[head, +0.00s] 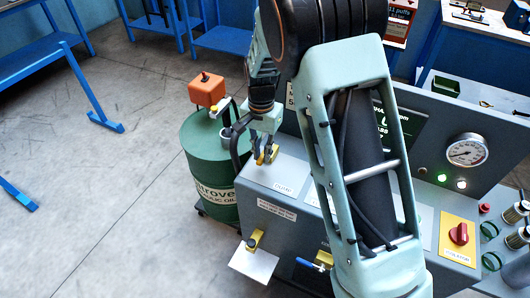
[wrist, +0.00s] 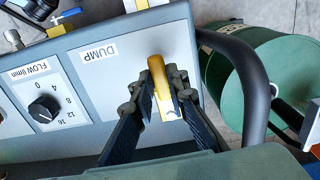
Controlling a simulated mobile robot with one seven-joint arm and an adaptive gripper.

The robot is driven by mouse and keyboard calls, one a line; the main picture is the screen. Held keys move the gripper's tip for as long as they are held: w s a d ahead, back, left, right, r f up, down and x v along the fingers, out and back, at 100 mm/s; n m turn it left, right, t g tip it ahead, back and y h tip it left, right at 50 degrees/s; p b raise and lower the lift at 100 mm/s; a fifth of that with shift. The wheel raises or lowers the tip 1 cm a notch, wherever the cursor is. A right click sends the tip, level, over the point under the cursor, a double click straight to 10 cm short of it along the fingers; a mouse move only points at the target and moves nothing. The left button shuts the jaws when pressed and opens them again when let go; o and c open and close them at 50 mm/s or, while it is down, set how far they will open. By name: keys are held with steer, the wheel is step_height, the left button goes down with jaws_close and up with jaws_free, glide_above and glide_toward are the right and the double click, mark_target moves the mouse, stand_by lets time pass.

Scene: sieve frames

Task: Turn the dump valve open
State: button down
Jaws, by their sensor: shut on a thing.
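The dump valve's yellow handle (wrist: 156,74) stands up from the grey panel beside the "DUMP" label (wrist: 98,52) in the wrist view. My gripper (wrist: 160,96) has its two dark fingers closed on either side of the handle. In the head view my gripper (head: 266,153) points down at the panel's left end, with a bit of the yellow handle (head: 261,158) showing at its fingertips. The "DUMP" label (head: 283,187) lies just in front. The valve's base is partly hidden by the fingers.
A green oil drum (head: 207,155) with an orange box (head: 207,88) above it stands left of the console. A flow knob (wrist: 43,108) sits beside the dump label. A red isolator knob (head: 459,234) and gauge (head: 467,150) are at right.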

mark_target(261, 156)
steer(key=shift+w+a, duration=0.15)
stand_by(0.4)
steer(key=c, duration=1.9)
jaws_free()
step_height(261, 156, up, 12)
steer(key=shift+r, duration=0.1)
